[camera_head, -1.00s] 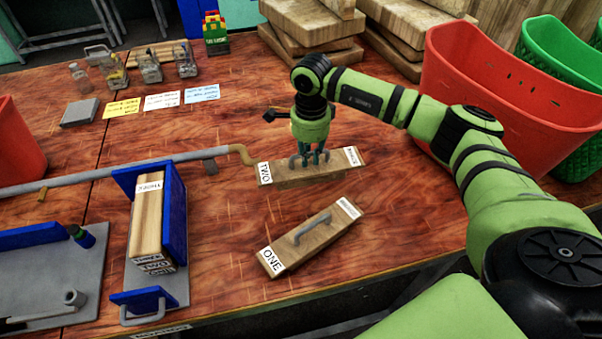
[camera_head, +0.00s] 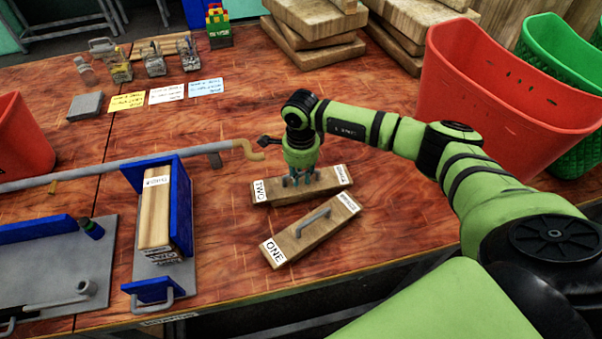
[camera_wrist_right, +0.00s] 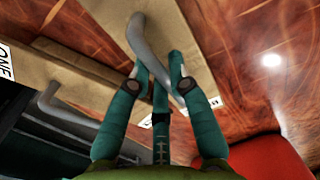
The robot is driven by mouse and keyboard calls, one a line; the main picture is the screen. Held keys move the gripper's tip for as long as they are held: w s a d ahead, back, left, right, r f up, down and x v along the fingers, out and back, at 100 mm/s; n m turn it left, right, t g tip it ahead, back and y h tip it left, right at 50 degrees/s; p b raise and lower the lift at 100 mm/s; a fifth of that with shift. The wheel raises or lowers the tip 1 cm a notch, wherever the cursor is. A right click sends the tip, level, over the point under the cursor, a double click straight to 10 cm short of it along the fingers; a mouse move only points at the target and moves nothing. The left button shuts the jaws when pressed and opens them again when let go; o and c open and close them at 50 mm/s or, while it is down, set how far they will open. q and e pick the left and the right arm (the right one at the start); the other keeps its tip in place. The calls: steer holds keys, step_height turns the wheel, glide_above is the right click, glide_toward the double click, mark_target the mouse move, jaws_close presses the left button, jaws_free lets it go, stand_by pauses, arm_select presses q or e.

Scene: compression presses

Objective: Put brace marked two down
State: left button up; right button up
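The brace marked TWO (camera_head: 325,183) is a long wooden block with a grey handle and white end labels. It lies level at the table's middle, on the surface or just above it; I cannot tell which. My right gripper (camera_head: 302,180) points down over its middle, fingers around the handle. In the right wrist view the handle (camera_wrist_right: 147,40) passes between the fingers (camera_wrist_right: 160,75). The brace marked ONE (camera_head: 298,243) lies slanted on the table just in front, its handle free. My left gripper is out of view.
A blue and grey fixture (camera_head: 180,215) holding a wooden block (camera_head: 156,215) stands to the left. A grey bar with a hooked end (camera_head: 130,168) lies behind it. A red bin (camera_head: 490,100) stands at the back right. The table's front edge is close to brace ONE.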

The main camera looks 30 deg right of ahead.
mark_target(301, 175)
steer(key=shift+o, duration=0.7)
steer(key=shift+r, duration=0.5)
step_height(301, 175, up, 11)
steer(key=b, duration=0.3)
steer(key=shift+r+b, duration=0.15)
steer(key=shift+b, duration=0.2)
